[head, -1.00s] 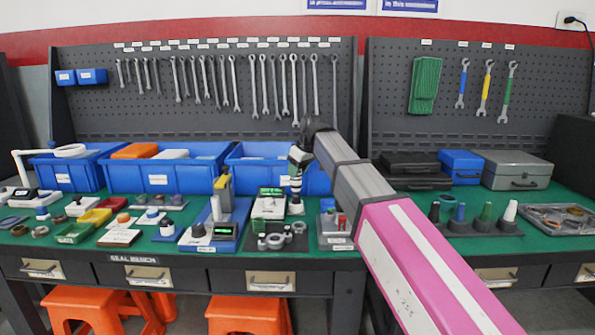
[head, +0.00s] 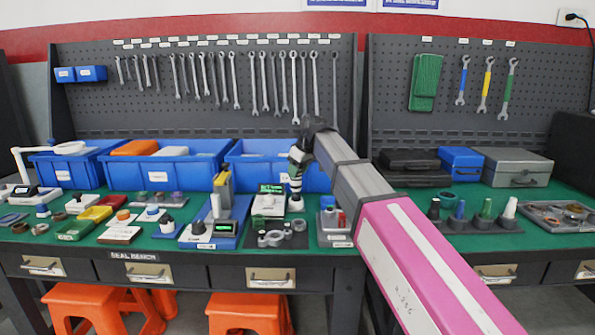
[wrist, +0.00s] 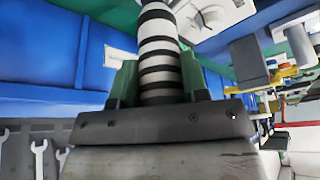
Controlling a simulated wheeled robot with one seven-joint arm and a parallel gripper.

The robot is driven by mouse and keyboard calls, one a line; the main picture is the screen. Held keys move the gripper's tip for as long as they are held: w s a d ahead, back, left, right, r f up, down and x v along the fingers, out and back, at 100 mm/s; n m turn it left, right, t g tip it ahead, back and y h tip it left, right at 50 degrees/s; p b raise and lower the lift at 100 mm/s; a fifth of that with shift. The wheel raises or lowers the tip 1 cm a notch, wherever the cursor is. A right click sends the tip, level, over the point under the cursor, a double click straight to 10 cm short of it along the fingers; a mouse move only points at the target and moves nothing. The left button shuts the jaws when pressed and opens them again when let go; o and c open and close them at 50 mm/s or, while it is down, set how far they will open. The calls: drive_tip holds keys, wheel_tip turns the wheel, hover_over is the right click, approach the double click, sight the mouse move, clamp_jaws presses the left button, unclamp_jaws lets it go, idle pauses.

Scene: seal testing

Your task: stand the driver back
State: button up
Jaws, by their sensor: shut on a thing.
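My gripper (head: 299,158) hangs above the bench, left of the picture's middle row of my arm, in front of the right-hand blue bin. In the wrist view its green fingers (wrist: 158,85) are shut on a striped black-and-white cylinder, which I take to be the driver (wrist: 157,40). The driver also shows below the gripper in the head view (head: 296,186). It looks roughly upright there. Its lower end is near the small grey-and-white device with a green display; I cannot tell whether it touches anything.
A dark stand with several coloured upright pieces (head: 461,211) is on the right. A dark pad with grey rings (head: 272,239) lies below the gripper. The blue tester (head: 212,236) is to the left. Blue bins (head: 163,176) line the back. Green bench space shows between items.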

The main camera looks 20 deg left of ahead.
drive_tip(key=shift+f, duration=0.7)
idle(1.1)
drive_tip(key=o, duration=1.1)
drive_tip(key=shift+r, duration=4.45)
